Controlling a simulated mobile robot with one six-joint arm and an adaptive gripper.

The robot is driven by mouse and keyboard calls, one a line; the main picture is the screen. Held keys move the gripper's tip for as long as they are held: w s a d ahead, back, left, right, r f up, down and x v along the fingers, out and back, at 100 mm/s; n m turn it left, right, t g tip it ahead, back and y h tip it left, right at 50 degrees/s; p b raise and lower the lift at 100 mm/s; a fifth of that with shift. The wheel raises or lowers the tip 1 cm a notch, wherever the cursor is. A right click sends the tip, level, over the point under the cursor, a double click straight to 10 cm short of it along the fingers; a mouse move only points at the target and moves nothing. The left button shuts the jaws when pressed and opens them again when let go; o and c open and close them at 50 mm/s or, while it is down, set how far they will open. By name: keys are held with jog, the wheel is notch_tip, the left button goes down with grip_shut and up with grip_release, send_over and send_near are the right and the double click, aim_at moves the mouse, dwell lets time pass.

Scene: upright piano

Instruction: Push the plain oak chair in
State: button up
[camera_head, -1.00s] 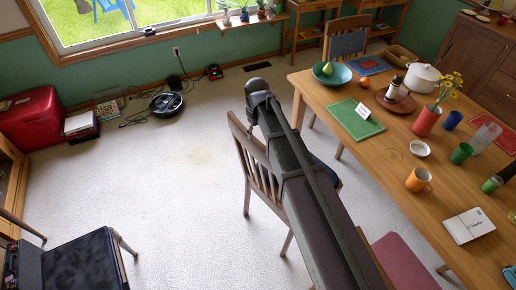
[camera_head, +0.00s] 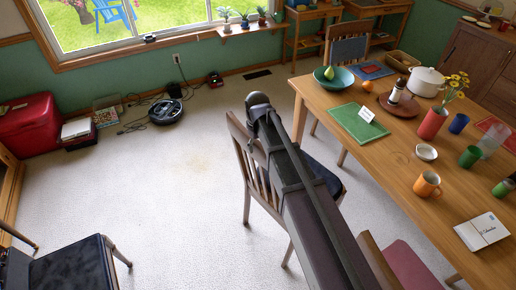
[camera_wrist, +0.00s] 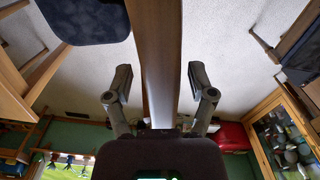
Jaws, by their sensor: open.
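A wooden slat-back chair (camera_head: 242,145) with a dark navy seat (camera_head: 322,176) stands at the table's left long side, partly hidden behind my arm. I take it for the plain oak chair. In the wrist view, a navy seat (camera_wrist: 85,18) shows at top left. My gripper (camera_wrist: 161,85) has its two fingers spread wide. A broad brown wooden bar, perhaps the chair back's top rail, shows in the gap between them. I cannot tell whether either finger touches it. In the head view the fingers are hidden; only my arm shows over the chair.
The laid wooden table (camera_head: 395,160) is right of the chair. A red-seated chair (camera_head: 410,265) stands nearer, and another chair (camera_head: 347,48) at the table's far end. A black-seated chair (camera_head: 75,265) is at lower left. Open carpet (camera_head: 185,200) lies between.

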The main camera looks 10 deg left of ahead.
jog(key=shift+f, duration=0.1)
jog(key=shift+c, duration=0.2)
grip_shut()
jog(key=shift+w, duration=0.1)
jog(key=w+d, duration=1.2)
jog(key=w, duration=0.3)
jog(key=w+d, duration=1.1)
jog(key=w, duration=0.4)
jog(key=shift+w+d, duration=0.2)
jog(key=shift+d, duration=0.2)
jog(key=shift+o, duration=0.2)
grip_release()
jog(key=shift+w+d, duration=0.1)
jog(key=shift+s+a, duration=0.2)
jog(key=shift+s, duration=0.05)
